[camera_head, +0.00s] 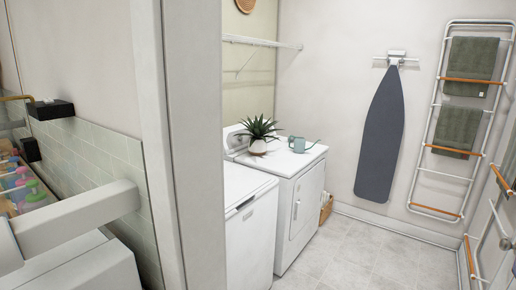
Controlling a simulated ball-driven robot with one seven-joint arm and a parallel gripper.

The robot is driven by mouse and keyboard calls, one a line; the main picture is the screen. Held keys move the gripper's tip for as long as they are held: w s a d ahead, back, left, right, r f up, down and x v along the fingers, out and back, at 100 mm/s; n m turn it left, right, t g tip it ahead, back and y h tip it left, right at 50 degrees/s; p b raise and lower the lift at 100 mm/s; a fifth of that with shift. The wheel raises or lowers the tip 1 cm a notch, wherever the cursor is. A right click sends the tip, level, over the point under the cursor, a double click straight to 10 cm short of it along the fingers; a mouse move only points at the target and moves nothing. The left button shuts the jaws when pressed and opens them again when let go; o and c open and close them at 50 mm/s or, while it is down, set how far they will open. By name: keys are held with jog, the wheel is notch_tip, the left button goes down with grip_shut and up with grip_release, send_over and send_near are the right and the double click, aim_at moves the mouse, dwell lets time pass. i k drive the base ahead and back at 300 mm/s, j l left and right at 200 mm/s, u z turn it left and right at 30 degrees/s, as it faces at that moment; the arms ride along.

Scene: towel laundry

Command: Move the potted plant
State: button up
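The potted plant (259,134) has spiky dark green leaves and a small pale pot. It stands upright on top of the white dryer (303,188), near its back left part. A pale green watering can (298,144) stands just right of it, its spout pointing right. I cannot make out my gripper in this view, and nothing is seen touching the plant.
A white door frame (176,145) divides the picture, left of the front white appliance (248,222). Colourful bottles (24,187) stand far left. A grey ironing board (381,135) and a towel ladder (430,146) are at the right. The tiled floor (350,262) is clear.

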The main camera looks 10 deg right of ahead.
aim_at(257, 145)
jog(key=i+l+z, duration=0.25)
jog(key=i+z, duration=0.15)
jog(key=i, duration=0.35)
jog(key=i+z, duration=0.35)
jog(key=i, duration=0.4)
jog(key=i+j+z, duration=0.2)
jog(key=i+z, duration=0.2)
jog(key=i, duration=0.35)
jog(key=i+u, duration=0.1)
jog(key=i, duration=0.65)
jog(key=i+u, duration=0.1)
jog(key=i, duration=0.7)
jog(key=i+u, duration=0.1)
jog(key=i, duration=0.65)
jog(key=i+l+u, duration=0.1)
jog(key=i, duration=0.65)
jog(key=i+u, duration=0.25)
jog(key=u, duration=0.2)
jog(key=i+l+u, duration=0.1)
jog(key=i+u, duration=0.15)
jog(key=u, duration=0.15)
jog(key=i+l+u, duration=0.15)
jog(key=u, duration=0.3)
jog(key=i+u, duration=0.35)
jog(key=i+l+u, duration=0.15)
jog(key=u, duration=0.2)
